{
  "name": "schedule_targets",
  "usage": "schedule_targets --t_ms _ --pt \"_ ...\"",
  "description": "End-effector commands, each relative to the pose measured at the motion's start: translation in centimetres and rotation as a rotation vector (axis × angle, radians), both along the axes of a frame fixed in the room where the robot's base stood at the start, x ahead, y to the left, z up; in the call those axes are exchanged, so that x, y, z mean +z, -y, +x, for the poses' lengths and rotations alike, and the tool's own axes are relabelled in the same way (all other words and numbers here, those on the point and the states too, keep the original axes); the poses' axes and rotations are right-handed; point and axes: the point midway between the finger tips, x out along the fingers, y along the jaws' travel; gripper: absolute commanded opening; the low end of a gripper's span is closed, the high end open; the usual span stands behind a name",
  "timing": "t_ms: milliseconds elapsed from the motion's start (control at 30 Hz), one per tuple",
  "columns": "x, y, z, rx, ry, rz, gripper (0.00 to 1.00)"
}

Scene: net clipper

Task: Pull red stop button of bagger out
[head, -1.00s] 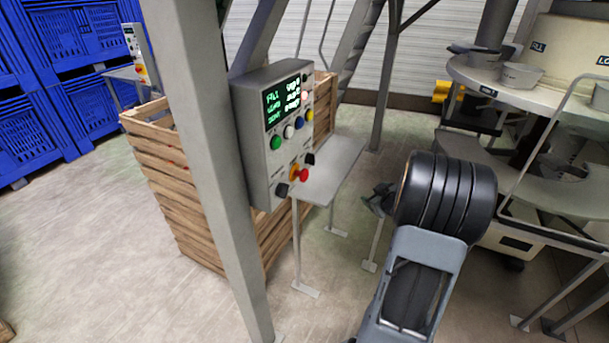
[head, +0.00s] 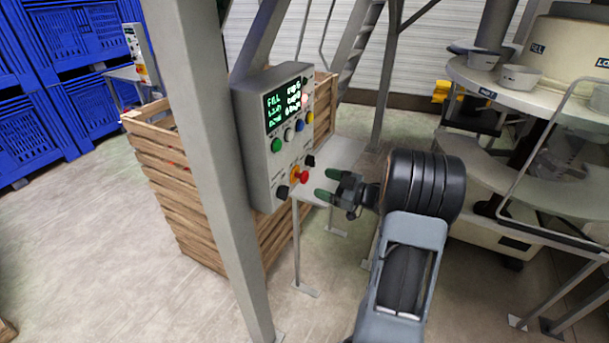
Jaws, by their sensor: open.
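The red stop button (head: 303,177) sits low on the front of the grey control box (head: 258,165), beside a yellow-orange part. Whether it is pushed in or out cannot be told. My gripper (head: 325,184) is open and empty, its two green-tipped fingers pointing left toward the button. The fingertips are close to the button, a little to its right, and look apart from it.
Black knobs (head: 282,192) and green, white, blue and yellow buttons share the panel. A grey post (head: 205,150) stands left of the box. A grey shelf (head: 338,160) is behind my gripper, and a wooden crate (head: 165,160) stands behind the post.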

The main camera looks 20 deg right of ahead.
Motion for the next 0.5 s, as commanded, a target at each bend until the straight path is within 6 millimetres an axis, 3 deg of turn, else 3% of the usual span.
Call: schedule_targets --t_ms 200,500 --pt "0.1 -2.5 3.0 0.002 0.000 0.000 0.71" --pt "0.0 -4.3 5.4 -0.001 0.000 -0.001 0.71"
